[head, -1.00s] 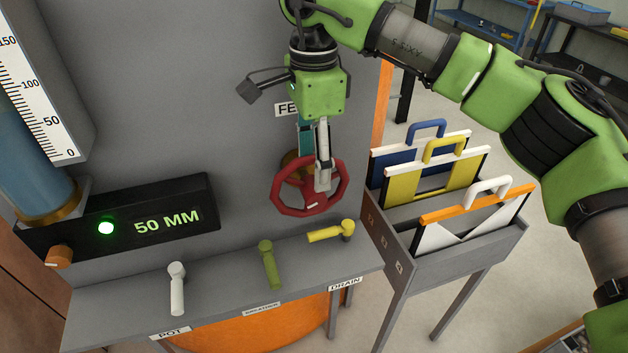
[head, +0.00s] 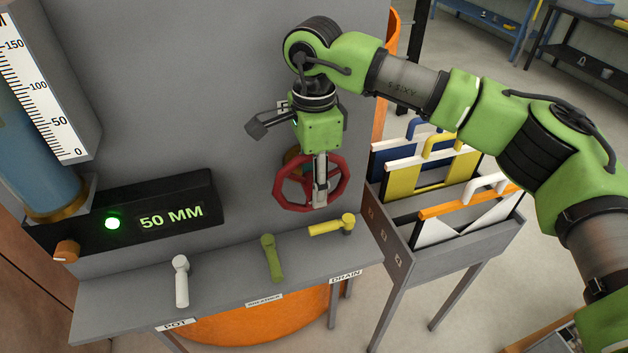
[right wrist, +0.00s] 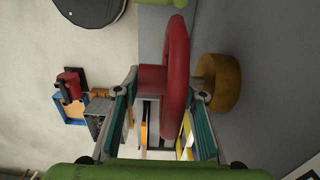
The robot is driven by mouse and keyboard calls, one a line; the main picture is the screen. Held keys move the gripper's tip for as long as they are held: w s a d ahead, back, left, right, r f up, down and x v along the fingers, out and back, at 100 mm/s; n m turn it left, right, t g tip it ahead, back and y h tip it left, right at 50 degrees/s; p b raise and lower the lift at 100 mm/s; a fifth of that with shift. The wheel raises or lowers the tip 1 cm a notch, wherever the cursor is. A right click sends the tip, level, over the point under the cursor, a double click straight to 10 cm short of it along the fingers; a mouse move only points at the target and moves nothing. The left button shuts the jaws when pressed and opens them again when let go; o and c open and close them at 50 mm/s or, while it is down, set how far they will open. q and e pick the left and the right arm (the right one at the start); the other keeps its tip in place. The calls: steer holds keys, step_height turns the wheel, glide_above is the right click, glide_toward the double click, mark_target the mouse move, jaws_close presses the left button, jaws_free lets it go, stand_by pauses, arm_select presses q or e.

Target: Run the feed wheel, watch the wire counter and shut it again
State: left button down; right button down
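The red feed wheel (head: 281,190) stands on the grey panel on a brass hub, also seen in the right wrist view (right wrist: 176,75). My right gripper (head: 320,198) hangs in front of the wheel from above. In the right wrist view its fingers (right wrist: 165,88) are spread apart, one on each side of the red rim, with no clear grip on it. The black counter box (head: 171,217) reads 50 MM, with a green lamp (head: 113,223) lit. The label above the wheel is mostly hidden by my arm. My left gripper is out of view.
A grey ledge below carries a white lever (head: 181,283), a green lever (head: 271,258) and a yellow lever (head: 330,226). A blue-filled gauge column (head: 42,185) stands left. A grey rack (head: 398,262) with handled boards stands right of the wheel.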

steer(key=shift+d+f+y+b, duration=0.15)
steer(key=shift+y+b, duration=0.25)
steer(key=shift+b, duration=0.4)
steer(key=y+b, duration=0.1)
steer(key=b, duration=0.1)
steer(key=g+y+b, duration=0.1)
steer(key=y+b, duration=0.1)
steer(key=shift+w+d+f, duration=0.15)
steer(key=shift+d+f, duration=0.05)
steer(key=shift+d+r+g+y+b, duration=0.15)
steer(key=shift+g+y+b, duration=0.45)
steer(key=shift+y+b, duration=0.9)
steer(key=c, duration=1.3)
jaws_free()
steer(key=shift+r, duration=0.1)
steer(key=v, duration=1.2)
